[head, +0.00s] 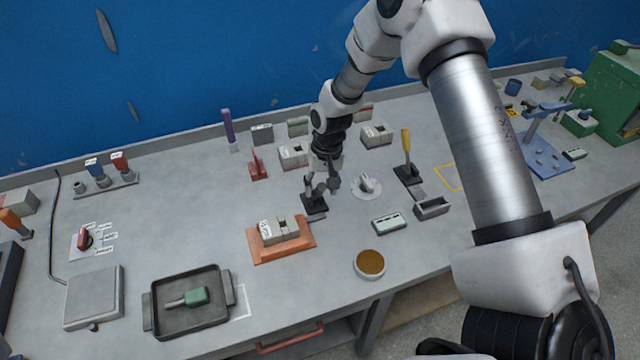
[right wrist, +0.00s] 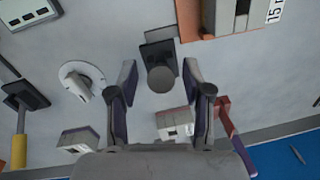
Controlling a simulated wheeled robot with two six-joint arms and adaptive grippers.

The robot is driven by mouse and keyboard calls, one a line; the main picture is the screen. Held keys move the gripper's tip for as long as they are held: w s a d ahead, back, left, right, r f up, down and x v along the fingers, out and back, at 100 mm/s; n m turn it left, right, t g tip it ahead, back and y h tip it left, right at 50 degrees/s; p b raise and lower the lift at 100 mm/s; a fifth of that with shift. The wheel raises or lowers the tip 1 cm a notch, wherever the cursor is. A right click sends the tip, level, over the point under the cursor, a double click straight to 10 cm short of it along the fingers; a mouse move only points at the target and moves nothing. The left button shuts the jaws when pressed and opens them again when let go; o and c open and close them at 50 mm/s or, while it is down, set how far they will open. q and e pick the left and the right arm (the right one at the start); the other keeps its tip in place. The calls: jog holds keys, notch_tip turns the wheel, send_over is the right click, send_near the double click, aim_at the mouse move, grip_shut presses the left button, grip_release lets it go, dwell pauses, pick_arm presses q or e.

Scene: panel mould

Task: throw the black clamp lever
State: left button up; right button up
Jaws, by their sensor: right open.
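The black clamp lever (head: 314,206) stands on its small dark base near the middle of the bench. In the right wrist view its round dark knob (right wrist: 161,79) faces the camera, with the base behind it. My right gripper (head: 322,184) is open just above the lever. In the right wrist view the open fingers (right wrist: 160,72) lie on both sides of the knob, with a visible gap on each side. The knob's height relative to the fingertips is hard to tell. My left gripper is not in view.
A white round dial (head: 367,186) is just right of the lever. An orange fixture (head: 290,247) with a grey block is in front. A yellow-handled lever (head: 405,142) stands to the right and a red lever (head: 257,168) behind left. Bare bench lies left of the lever.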

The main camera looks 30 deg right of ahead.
jog(key=shift+w+f, duration=0.45)
jog(key=shift+f, duration=0.25)
jog(key=shift+s+a+r, duration=0.1)
jog(key=shift+s+r, duration=0.1)
jog(key=shift+s, duration=0.1)
jog(key=shift+c, duration=0.8)
jog(key=shift+s+r, duration=0.1)
jog(key=shift+s, duration=0.05)
grip_shut()
